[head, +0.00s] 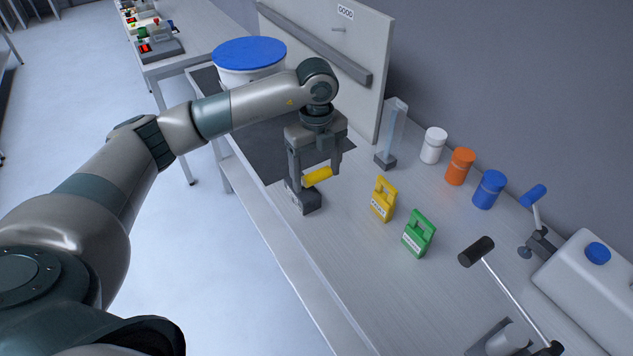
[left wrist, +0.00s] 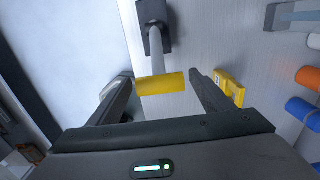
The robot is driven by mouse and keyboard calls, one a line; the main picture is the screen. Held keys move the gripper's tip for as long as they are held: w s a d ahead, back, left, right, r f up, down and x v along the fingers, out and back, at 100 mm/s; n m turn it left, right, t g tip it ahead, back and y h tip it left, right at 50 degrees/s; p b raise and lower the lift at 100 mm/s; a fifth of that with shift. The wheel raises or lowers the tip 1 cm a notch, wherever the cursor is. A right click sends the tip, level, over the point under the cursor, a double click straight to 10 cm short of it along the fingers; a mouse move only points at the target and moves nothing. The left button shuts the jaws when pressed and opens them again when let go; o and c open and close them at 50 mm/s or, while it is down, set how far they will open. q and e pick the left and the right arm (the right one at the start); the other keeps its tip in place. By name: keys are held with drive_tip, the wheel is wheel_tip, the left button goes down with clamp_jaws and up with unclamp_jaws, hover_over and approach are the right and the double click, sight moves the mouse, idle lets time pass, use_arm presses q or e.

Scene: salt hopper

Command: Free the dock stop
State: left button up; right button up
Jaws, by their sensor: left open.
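A lever with a yellow grip (head: 317,177) stands on a small dark base (head: 308,199) near the table's front edge; I take it as the dock stop. In the left wrist view its yellow grip (left wrist: 161,83) sits on a grey rod (left wrist: 156,50) that runs to a dark base (left wrist: 154,14). My left gripper (head: 316,174) points down over the lever. It is open, with one finger at each end of the yellow grip and visible gaps in the left wrist view (left wrist: 161,86). My right gripper is not in view.
Yellow (head: 383,200) and green (head: 418,234) tags stand right of the lever. White (head: 433,145), orange (head: 460,166) and blue (head: 489,189) jars line the back. A blue-lidded tub (head: 249,60) and an upright panel (head: 335,35) stand behind my arm. A black-ended lever (head: 476,252) is at right.

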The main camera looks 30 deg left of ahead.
use_arm(q)
drive_tip(key=shift+f+p, duration=0.7)
drive_tip(key=shift+f, duration=2)
drive_tip(key=c, duration=1.5)
